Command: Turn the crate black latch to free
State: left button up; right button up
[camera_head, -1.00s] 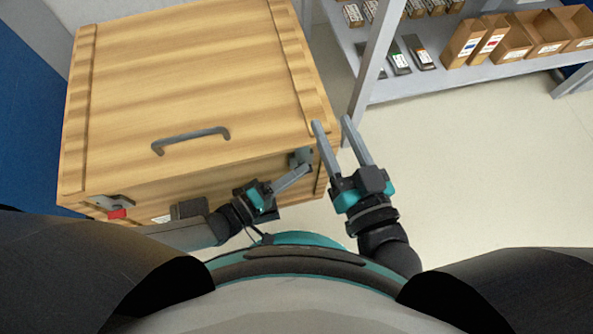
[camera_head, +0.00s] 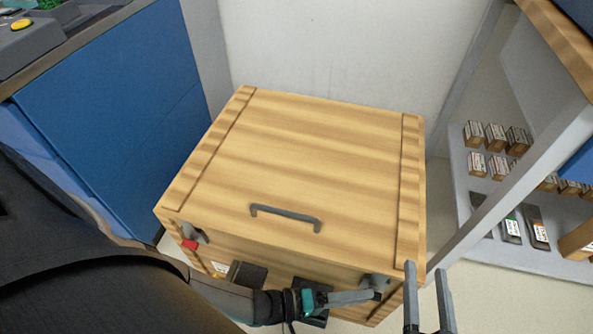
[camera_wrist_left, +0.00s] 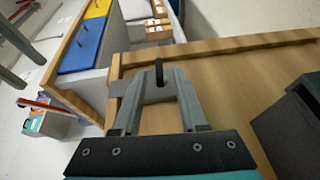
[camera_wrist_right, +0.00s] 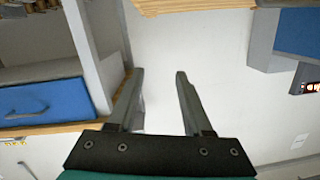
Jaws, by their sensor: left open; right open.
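The wooden crate (camera_head: 300,170) stands closed, with a grey handle on its lid. On its front, a latch with a red part (camera_head: 190,244) sits at the left and a grey-plated latch (camera_head: 374,281) at the right. My left gripper (camera_head: 372,296) is at the right latch. In the left wrist view, a dark upright lever, seemingly the black latch (camera_wrist_left: 159,70), stands between the fingertips of the open left gripper (camera_wrist_left: 155,85); contact cannot be told. My right gripper (camera_head: 426,270) is open and empty, off the crate's front right corner; it also shows in the right wrist view (camera_wrist_right: 160,76).
A blue cabinet (camera_head: 120,110) stands close on the left and a white wall (camera_head: 340,50) behind. A shelf rack (camera_head: 510,250) with small boxes is on the right. A dark block (camera_head: 246,275) sits on the crate's front.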

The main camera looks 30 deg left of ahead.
pick_arm(q)
jog(key=p+v, duration=0.2)
jog(key=v, duration=1.1)
jog(key=shift+s+a, duration=0.25)
jog(key=shift+a, duration=0.1)
pick_arm(e)
jog(key=d+g, duration=0.1)
jog(key=d+f+g+h, duration=0.2)
jog(key=g, duration=0.1)
jog(key=shift+w+f+n, duration=0.2)
jog(key=shift+w+n, duration=0.1)
